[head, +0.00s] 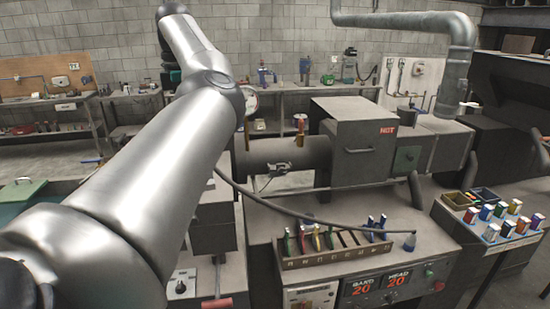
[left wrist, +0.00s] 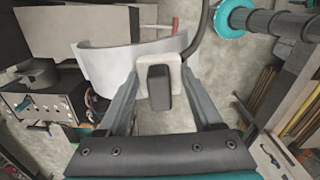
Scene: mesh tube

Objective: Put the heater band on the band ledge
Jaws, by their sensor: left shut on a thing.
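In the left wrist view a pale, curved sheet band (left wrist: 112,66), which looks like the heater band, has a white block with a dark grip (left wrist: 159,88) at its near side. My left gripper (left wrist: 158,72) is shut on this block, with one finger on each side. The band hangs above the floor in that view. In the head view my left arm crosses the left half, and its gripper and the band are hidden or out of frame. I cannot make out for certain which surface is the band ledge. My right gripper is in neither view.
Coloured blocks (head: 490,212) stand at right.

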